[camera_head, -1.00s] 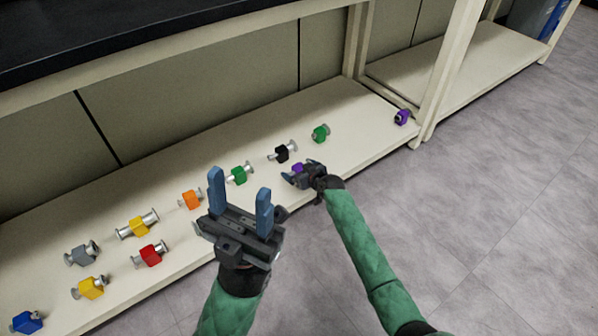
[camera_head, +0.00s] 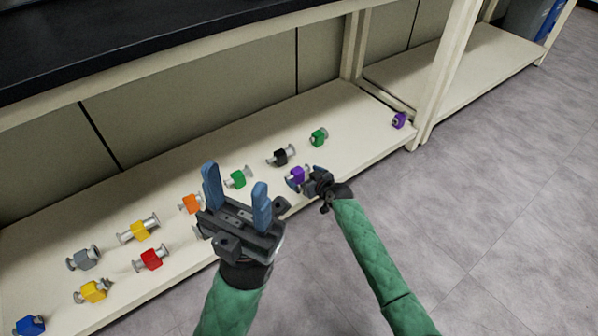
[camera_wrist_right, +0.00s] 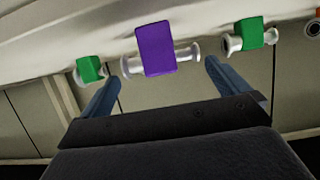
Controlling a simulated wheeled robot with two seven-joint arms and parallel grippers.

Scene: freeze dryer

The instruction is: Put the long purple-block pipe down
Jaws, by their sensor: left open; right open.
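The long purple-block pipe (camera_head: 297,175) lies on the lower shelf (camera_head: 345,162) in the head view, close to the front edge. In the right wrist view the purple block (camera_wrist_right: 155,50) sits with its silver pipe ends on both sides, beyond the two blue fingers. My right gripper (camera_head: 302,180) is open just in front of this pipe and appears clear of it. It also shows in the right wrist view (camera_wrist_right: 160,85) with nothing between its fingertips. My left gripper (camera_head: 236,186) is open and empty, held up in front of the shelf with its fingers pointing up.
Green (camera_head: 237,178), black (camera_head: 281,155) and another green (camera_head: 318,138) pipe stand near the purple one. Orange, yellow, red, grey and blue pieces lie further left. Another purple piece (camera_head: 399,120) lies by the shelf post (camera_head: 440,85). A black top (camera_head: 150,35) overhangs the shelf.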

